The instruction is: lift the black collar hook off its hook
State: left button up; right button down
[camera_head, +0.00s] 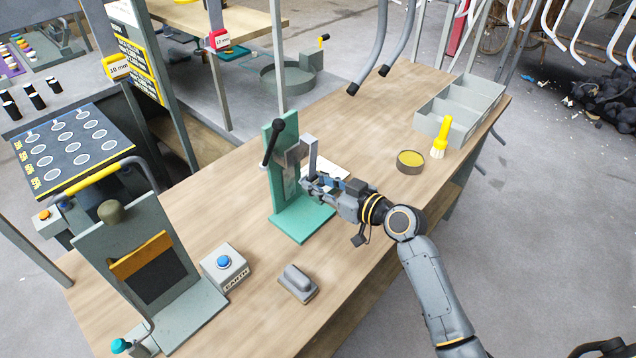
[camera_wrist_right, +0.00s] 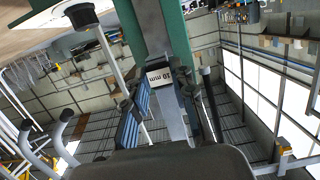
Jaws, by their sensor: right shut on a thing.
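My right gripper (camera_head: 308,182) is shut beside the green press stand (camera_head: 283,165), just below its grey bracket (camera_head: 311,153). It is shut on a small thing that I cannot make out. In the right wrist view, its blue-padded finger (camera_wrist_right: 131,122) shows in front of a grey upright, and a dark rounded shape fills the bottom. The press has a black lever (camera_head: 271,146). I cannot clearly make out a black collar hook. Grey bent tubes with black ends (camera_head: 367,60) hang at the top middle. My left gripper is not in view.
The wooden bench (camera_head: 345,240) holds a grey sloped fixture (camera_head: 185,322), a blue-button box (camera_head: 226,268), a grey block (camera_head: 297,283), a round tin (camera_head: 410,162), a yellow brush (camera_head: 441,137) and a divided grey tray (camera_head: 470,101). Posts carry "10 mm" (camera_head: 117,68) and "12 mm" (camera_head: 220,39) tags.

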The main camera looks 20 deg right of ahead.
jog(key=shift+v, duration=2.55)
